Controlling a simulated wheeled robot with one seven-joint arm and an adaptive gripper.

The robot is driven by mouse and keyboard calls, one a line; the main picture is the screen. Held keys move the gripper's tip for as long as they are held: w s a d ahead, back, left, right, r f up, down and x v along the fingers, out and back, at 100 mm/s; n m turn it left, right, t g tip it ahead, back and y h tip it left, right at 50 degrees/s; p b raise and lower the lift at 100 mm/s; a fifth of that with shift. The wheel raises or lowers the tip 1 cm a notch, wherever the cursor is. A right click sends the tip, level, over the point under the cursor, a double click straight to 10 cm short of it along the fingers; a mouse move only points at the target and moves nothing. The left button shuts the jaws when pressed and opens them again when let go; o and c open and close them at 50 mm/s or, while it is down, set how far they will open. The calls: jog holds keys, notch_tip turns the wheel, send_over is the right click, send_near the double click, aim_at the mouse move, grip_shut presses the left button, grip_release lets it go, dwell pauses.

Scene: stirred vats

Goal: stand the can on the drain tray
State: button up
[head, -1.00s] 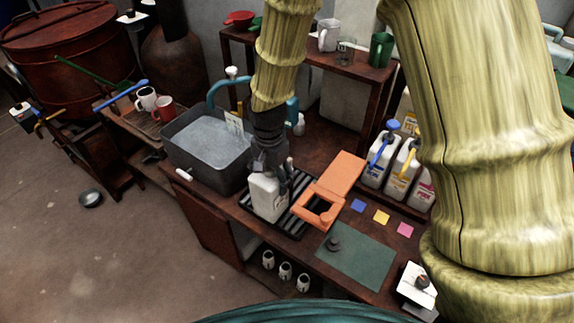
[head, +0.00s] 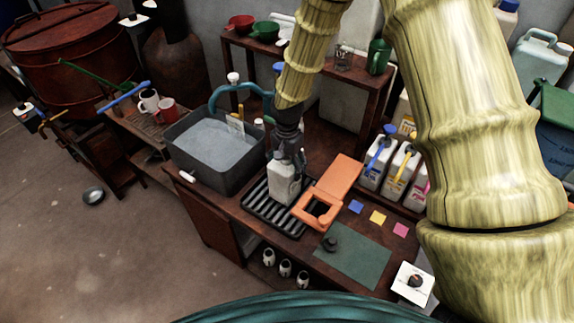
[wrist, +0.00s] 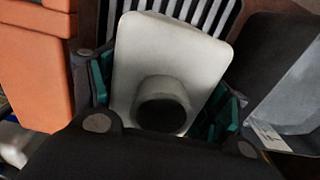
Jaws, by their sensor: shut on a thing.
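The can (head: 284,184) is a white jug-like container with a dark round cap. My gripper (head: 287,162) is shut on it from above and holds it upright over the drain tray. In the wrist view the can (wrist: 172,60) sits between my green-padded fingers, cap towards the camera. The drain tray (head: 264,208) is black and ribbed, and lies on the bench between the grey basin and the orange piece. Its ribs also show behind the can in the wrist view (wrist: 222,14). I cannot tell whether the can's base touches the ribs.
A grey basin (head: 181,155) of liquid stands left of the tray. An orange bracket-like piece (head: 335,183) lies close on its right. Several labelled jugs (head: 399,172) stand further right. A green mat (head: 352,256) with a dark knob lies at the front.

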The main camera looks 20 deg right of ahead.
jog(key=shift+f, duration=0.5)
jog(key=shift+f, duration=0.15)
jog(key=o, duration=1.4)
jog(key=shift+r, duration=0.25)
jog(key=shift+r+b, duration=1.8)
jog(key=shift+r, duration=4.1)
